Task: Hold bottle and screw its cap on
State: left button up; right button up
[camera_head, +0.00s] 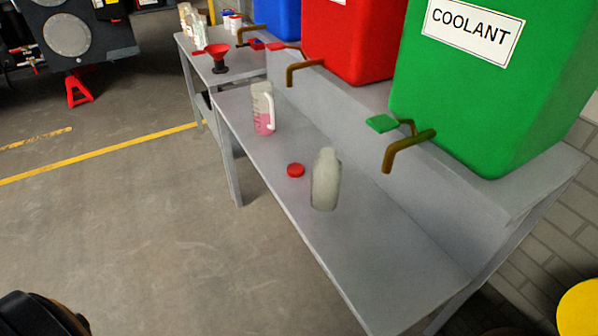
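A pale grey-white bottle (326,182) stands on the lower shelf of the grey bench, near its middle. It looks slightly blurred, and no red cap shows on its top. A round red cap (296,170) lies flat on the same shelf, just left of the bottle and apart from it, near the shelf's front edge. Neither of my grippers can be made out in the head view, and nothing is seen touching the bottle or the cap.
A clear jug with pink liquid (262,110) stands farther back on the shelf. Brown taps (405,150) jut over the shelf from green (480,120) and red (350,45) tanks. A red funnel (217,55) stands on the far bench. The shelf's near end (385,265) is clear.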

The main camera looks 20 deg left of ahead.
aim_at(326, 169)
jog(key=i+j+z, duration=0.1)
jog(key=j+z, duration=0.2)
jog(key=j, duration=0.7)
jog(key=j+z, duration=0.3)
jog(key=j, duration=0.7)
